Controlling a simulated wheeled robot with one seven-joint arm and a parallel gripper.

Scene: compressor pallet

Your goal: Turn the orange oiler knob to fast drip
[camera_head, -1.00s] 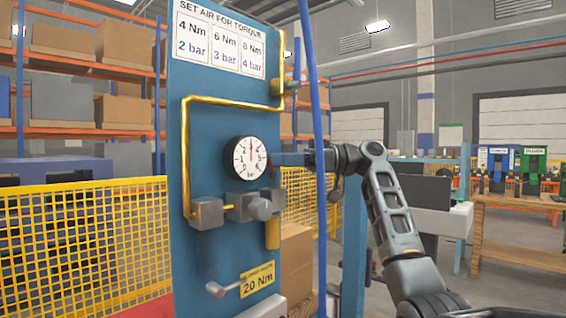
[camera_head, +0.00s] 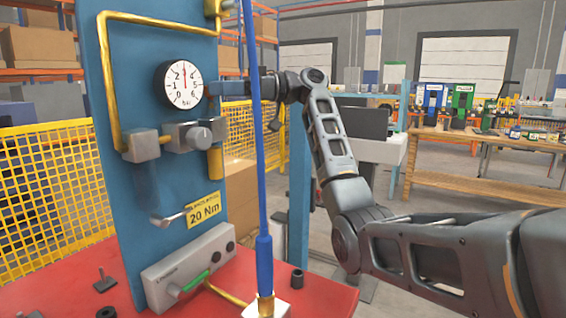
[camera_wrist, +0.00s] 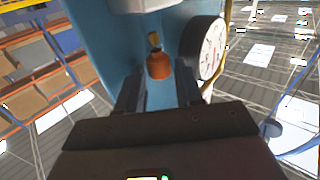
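The orange oiler knob (camera_wrist: 159,66) shows in the wrist view, below a small brass fitting, against the blue panel. My gripper (camera_wrist: 159,80) is open, with one dark finger on each side of the knob's lower part in the picture. I cannot tell whether the fingers touch it or how deep it sits between them. In the head view my gripper (camera_head: 229,89) is at the right edge of the blue panel (camera_head: 125,190), just right of the round gauge (camera_head: 184,85). The knob cannot be made out clearly there. The gauge's red needle points up, near 3.
A blue hose (camera_head: 253,140) hangs in front of my wrist in the head view. A grey regulator (camera_head: 190,134), yellow pipe (camera_head: 102,75) and lever (camera_head: 175,217) are on the panel. The red pallet top (camera_head: 320,297) carries a grey box (camera_head: 190,268) and small parts.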

